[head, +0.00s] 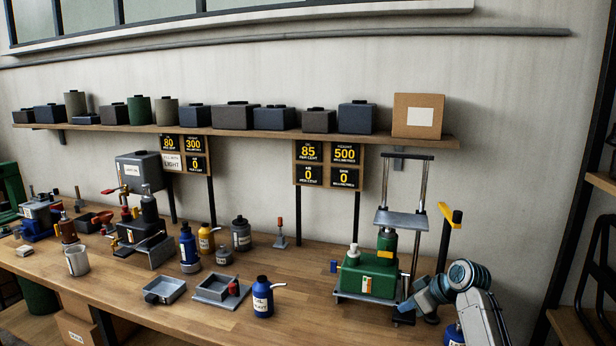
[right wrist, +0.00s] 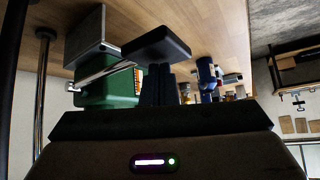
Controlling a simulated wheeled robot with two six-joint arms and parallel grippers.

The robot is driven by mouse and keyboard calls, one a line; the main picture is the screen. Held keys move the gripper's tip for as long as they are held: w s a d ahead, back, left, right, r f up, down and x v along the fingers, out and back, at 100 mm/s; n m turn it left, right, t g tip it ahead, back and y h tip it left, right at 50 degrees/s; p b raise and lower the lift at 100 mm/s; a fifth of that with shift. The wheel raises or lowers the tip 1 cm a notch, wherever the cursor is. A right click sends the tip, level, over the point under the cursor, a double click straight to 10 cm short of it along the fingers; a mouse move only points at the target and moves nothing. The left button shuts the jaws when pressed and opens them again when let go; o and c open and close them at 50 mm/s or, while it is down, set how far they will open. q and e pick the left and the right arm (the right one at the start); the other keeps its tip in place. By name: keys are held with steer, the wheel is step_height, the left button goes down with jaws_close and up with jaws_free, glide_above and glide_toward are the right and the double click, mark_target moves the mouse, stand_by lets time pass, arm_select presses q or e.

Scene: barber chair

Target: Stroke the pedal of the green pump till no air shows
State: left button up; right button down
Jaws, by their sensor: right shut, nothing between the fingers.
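The green pump (head: 365,280) stands on a grey base at the right of the bench, below a tall frame with a raised plate (head: 402,219). In the right wrist view its green body (right wrist: 113,88) shows, with a metal rod running to a black pedal pad (right wrist: 155,48). My right gripper (head: 407,303) is shut and empty at the pump's right front side. In the right wrist view its fingers (right wrist: 158,84) end right at the pad; whether they touch it I cannot tell. The right display board (head: 328,166) reads 85, 500, and two zeros. My left gripper is not in view.
A yellow-ended lever (head: 450,214) rises close to my right arm. A blue bottle (head: 262,297) and a grey tray (head: 217,290) stand left of the pump. Another press unit (head: 145,240) stands further left. The bench front between bottle and pump is clear.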

step_height(320, 180, up, 6)
steer(key=p, duration=0.5)
steer(key=shift+w+r, duration=0.1)
steer(key=shift+r, duration=0.05)
stand_by(0.3)
